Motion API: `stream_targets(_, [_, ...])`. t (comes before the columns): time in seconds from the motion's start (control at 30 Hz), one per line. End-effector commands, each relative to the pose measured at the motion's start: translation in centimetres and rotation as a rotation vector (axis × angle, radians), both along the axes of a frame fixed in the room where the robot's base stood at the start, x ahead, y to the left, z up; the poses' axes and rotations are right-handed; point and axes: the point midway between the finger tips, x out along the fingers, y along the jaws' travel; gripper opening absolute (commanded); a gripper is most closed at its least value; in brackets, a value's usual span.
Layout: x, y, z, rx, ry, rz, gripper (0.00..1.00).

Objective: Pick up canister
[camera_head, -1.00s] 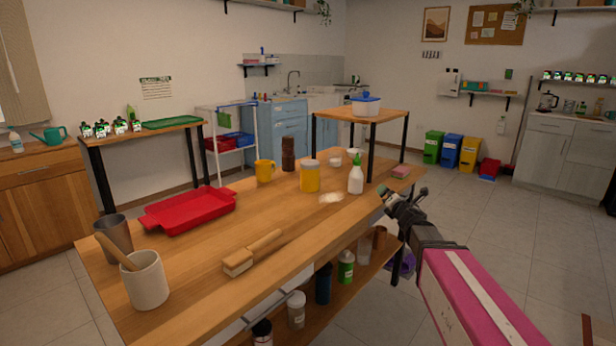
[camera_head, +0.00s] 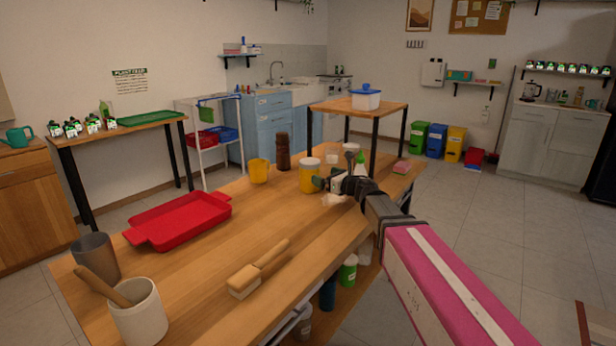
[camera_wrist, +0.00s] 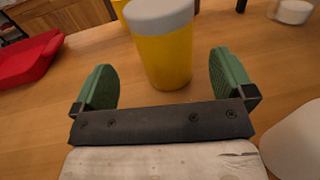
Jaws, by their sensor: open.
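The canister (camera_head: 309,176) is yellow with a grey-white lid and stands upright on the wooden table (camera_head: 205,262). In the wrist view the canister (camera_wrist: 163,55) stands ahead, centred between my two green fingers. My gripper (camera_wrist: 165,80) is open, with a finger on each side and a gap to the canister. In the head view my gripper (camera_head: 322,184) is at the canister's right front side, low over the table. Contact between fingers and canister does not show.
A white spray bottle (camera_head: 360,164) is partly hidden behind my arm. A yellow mug (camera_head: 259,171) and a brown grinder (camera_head: 283,152) stand left of the canister. A red tray (camera_head: 180,222), a brush (camera_head: 258,268) and a utensil crock (camera_head: 138,318) are nearer. The table's middle is clear.

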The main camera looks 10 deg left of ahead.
Motion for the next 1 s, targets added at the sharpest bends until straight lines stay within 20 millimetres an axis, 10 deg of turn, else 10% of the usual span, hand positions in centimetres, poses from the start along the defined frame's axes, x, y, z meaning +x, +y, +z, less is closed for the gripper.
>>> stream_targets(1.0, [4.6, 7.2, -0.2, 0.002, 0.002, -0.003, 0.90])
